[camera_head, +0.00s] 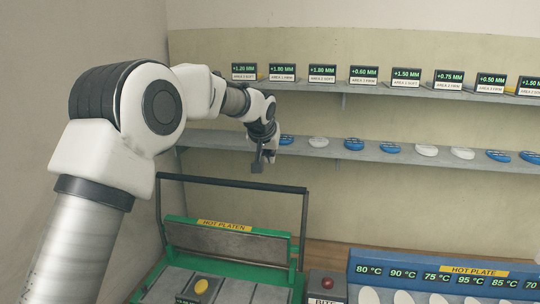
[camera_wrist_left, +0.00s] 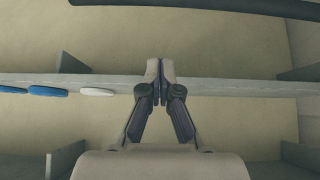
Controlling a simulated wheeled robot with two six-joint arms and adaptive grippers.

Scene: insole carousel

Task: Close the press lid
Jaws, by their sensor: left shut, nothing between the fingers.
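The press (camera_head: 288,294) is green and stands at the lower middle of the head view. Its lid (camera_head: 190,236), labelled HOT PLATEN, is open and stands up at the back. A black handle bar (camera_head: 205,180) spans two uprights above the lid. My left gripper (camera_head: 258,166) is shut and empty, close to the bar and just above it in the picture; I cannot tell whether they touch. In the left wrist view the closed fingers (camera_wrist_left: 153,66) point at the shelf, and a dark bar (camera_wrist_left: 215,6) crosses the top. My right gripper is not in view.
Shelves with blue and white insole pieces (camera_head: 354,144) and small display signs (camera_head: 364,76) line the back wall. A blue hot plate rack (camera_head: 440,268) stands right of the press. A small box with a red button (camera_head: 327,283) sits between them. A yellow piece (camera_head: 201,286) lies on the press bed.

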